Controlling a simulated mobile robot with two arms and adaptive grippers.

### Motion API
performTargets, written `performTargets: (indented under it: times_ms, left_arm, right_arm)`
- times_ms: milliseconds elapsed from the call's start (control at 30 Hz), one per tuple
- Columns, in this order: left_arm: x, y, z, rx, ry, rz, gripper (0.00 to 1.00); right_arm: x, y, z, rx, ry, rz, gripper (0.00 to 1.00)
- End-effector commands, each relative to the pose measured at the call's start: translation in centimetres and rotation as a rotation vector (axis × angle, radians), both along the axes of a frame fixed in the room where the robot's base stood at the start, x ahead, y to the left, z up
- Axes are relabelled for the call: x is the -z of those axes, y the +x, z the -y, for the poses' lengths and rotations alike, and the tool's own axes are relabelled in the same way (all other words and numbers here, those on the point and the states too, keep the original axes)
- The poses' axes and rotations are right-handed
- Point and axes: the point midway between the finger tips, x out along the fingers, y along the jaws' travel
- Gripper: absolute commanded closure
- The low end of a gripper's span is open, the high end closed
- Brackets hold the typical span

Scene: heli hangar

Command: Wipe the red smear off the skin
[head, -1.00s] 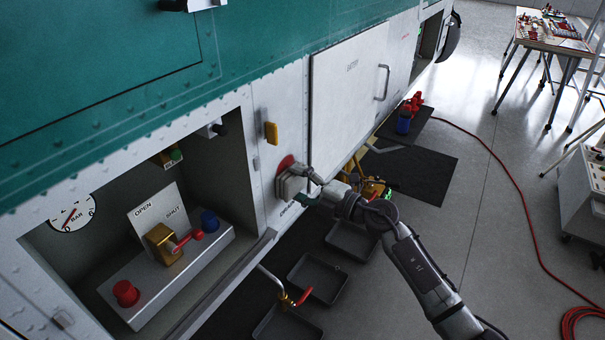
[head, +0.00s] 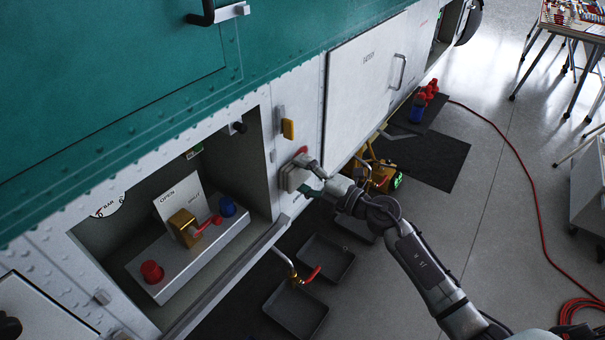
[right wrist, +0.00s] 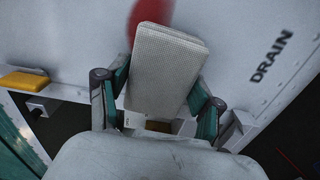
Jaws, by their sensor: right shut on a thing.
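The red smear (head: 302,152) is on the white skin (head: 307,110) between the open bay and the battery door. It also shows in the right wrist view (right wrist: 152,14), partly hidden behind the pad. My right gripper (head: 302,178) is shut on a pale, textured pad (right wrist: 165,68). The pad is in front of the skin at the lower part of the smear; I cannot tell whether it is touching. In the right wrist view the fingers of my right gripper (right wrist: 160,98) grip the pad from both sides. My left gripper is not in view.
The open bay (head: 262,165) with a gold valve (head: 184,226) and red and blue knobs lies left. A yellow block (head: 288,129) sticks out above the smear. Black trays (head: 327,258) and a yellow device (head: 375,175) stand below. A red hose (head: 520,200) crosses the floor.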

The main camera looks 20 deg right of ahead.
Motion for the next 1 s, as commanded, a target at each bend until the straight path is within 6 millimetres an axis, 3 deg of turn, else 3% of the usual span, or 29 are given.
performTargets:
  times_ms: [100,1000]
  left_arm:
    - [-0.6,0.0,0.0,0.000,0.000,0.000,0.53]
    - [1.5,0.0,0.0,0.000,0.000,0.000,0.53]
  right_arm:
    - [-0.6,0.0,0.0,0.000,0.000,0.001,0.62]
    - [-0.3,3.4,4.4,0.002,-0.001,0.002,0.62]
